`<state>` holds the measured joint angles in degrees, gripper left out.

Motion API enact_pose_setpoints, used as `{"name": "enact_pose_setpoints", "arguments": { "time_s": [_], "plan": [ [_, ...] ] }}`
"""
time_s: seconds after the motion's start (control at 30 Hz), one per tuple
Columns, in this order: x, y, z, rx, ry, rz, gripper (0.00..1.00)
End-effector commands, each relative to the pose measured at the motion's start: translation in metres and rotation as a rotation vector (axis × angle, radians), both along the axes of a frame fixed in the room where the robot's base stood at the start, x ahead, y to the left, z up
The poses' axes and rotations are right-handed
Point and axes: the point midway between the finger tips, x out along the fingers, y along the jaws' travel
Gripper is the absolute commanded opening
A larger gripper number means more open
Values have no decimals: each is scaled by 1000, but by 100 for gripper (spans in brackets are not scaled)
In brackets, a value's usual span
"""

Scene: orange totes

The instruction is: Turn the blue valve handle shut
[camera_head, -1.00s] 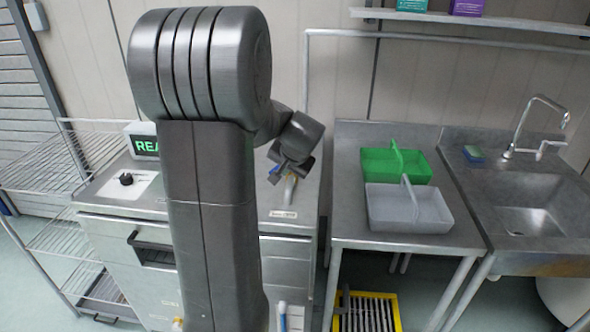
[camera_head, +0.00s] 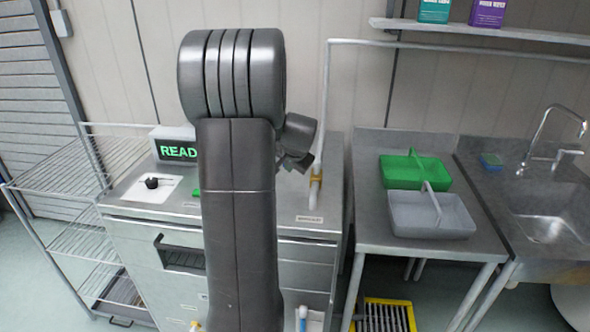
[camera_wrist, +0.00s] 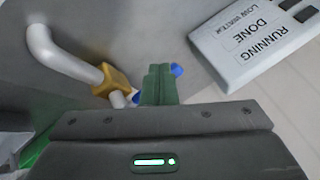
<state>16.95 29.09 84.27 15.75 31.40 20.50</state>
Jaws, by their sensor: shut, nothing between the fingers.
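The blue valve handle shows in the wrist view as two blue ends, one right of my fingers (camera_wrist: 178,70) and a smaller one at their lower left. Its middle is hidden behind the fingers. The brass valve body (camera_wrist: 113,80) sits on a white pipe (camera_wrist: 62,60), left of the fingers. My gripper (camera_wrist: 160,80) is shut and empty, in front of the handle; I cannot tell whether it touches it. In the head view, my gripper (camera_head: 300,165) is just left of the brass fitting (camera_head: 316,178) on the upright pipe. The handle is hidden there.
A display box reading READY (camera_head: 176,146) and a black knob (camera_head: 153,183) are on the left of the steel unit. A status panel (camera_wrist: 255,40) shows in the wrist view. Green (camera_head: 415,170) and grey (camera_head: 430,214) trays stand on the right table.

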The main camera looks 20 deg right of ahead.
Motion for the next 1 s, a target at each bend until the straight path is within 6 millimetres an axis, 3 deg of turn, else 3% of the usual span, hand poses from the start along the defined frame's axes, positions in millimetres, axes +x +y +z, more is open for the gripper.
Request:
{"name": "enact_pose_setpoints", "arguments": {
  "time_s": [0.4,1.0],
  "plan": [
    [20,2,0,-1,0,1,0],
    [25,1,3,-3,-8,0,0]
  ]
}}
